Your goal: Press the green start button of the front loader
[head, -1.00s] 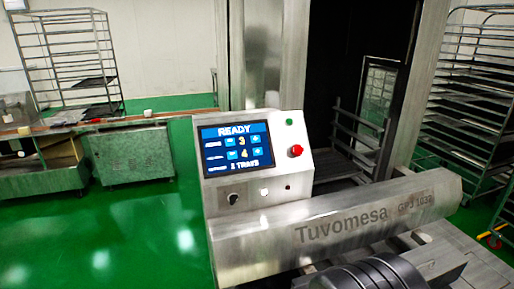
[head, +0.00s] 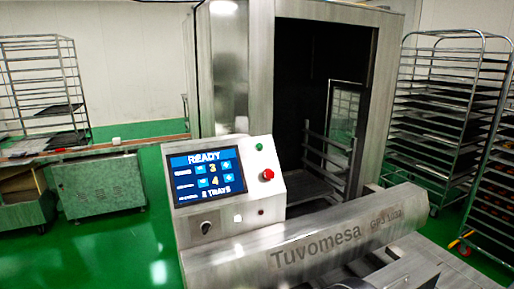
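The control panel (head: 244,180) is a slanted steel console in the middle of the head view. Its screen (head: 207,175) reads READY, with the numbers 3 and 4 and a line that seems to read 2 TRAYS. The green button (head: 259,146) is small and sits at the panel's upper right. A larger red button (head: 268,174) is just below it. My gripper is not in view, and nothing covers the green button.
A steel housing marked Tuvomesa (head: 330,245) extends right from the console. Behind it stands a tall cabinet with a dark opening (head: 320,90). Tray racks (head: 450,120) stand at the right. Green floor (head: 120,240) is clear at the left.

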